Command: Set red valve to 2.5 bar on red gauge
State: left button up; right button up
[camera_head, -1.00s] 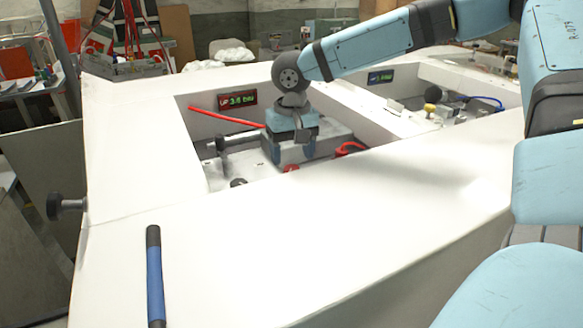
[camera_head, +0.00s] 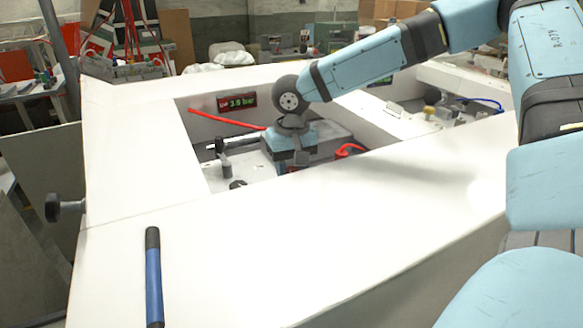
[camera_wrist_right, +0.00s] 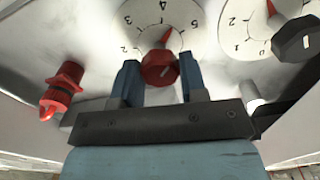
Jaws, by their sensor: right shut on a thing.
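The red valve (camera_wrist_right: 160,68) is a red knob in the right wrist view, in front of a white gauge dial (camera_wrist_right: 140,24) with a red needle. My right gripper (camera_wrist_right: 159,78) is shut on the red valve, a blue finger at each side. In the head view, my right gripper (camera_head: 291,155) reaches down into the recess and its fingertips and the valve are hidden. A display (camera_head: 237,101) on the recess wall seems to read about 3.8 bar. My left gripper is not in view.
A second dial with a black knob (camera_wrist_right: 296,40) is at the right, and a red fitting (camera_wrist_right: 63,88) at the left. A red tube (camera_head: 225,119) crosses the recess. A blue-black rod (camera_head: 154,278) lies on the white surface (camera_head: 300,240), otherwise clear.

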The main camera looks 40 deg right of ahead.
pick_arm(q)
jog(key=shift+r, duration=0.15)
pick_arm(e)
jog(key=shift+r+n+p, duration=0.15)
jog(key=shift+n+p, duration=0.45)
jog(key=shift+p, duration=0.1)
jog(key=shift+n+p, duration=0.65)
jog(key=shift+n, duration=0.15)
jog(key=n+p, duration=0.2)
jog(key=n, duration=0.1)
jog(key=shift+n, duration=0.3)
jog(key=n+p, duration=0.1)
jog(key=n, duration=0.1)
jog(key=shift+n+p, duration=0.3)
jog(key=n+p, duration=0.1)
jog(key=n, duration=0.2)
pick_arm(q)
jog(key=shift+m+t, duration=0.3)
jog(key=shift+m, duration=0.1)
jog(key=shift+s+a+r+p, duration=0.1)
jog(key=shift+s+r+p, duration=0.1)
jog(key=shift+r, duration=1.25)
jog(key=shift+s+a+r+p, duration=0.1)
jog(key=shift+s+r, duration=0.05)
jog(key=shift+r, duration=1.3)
pick_arm(e)
jog(key=shift+n, duration=0.7)
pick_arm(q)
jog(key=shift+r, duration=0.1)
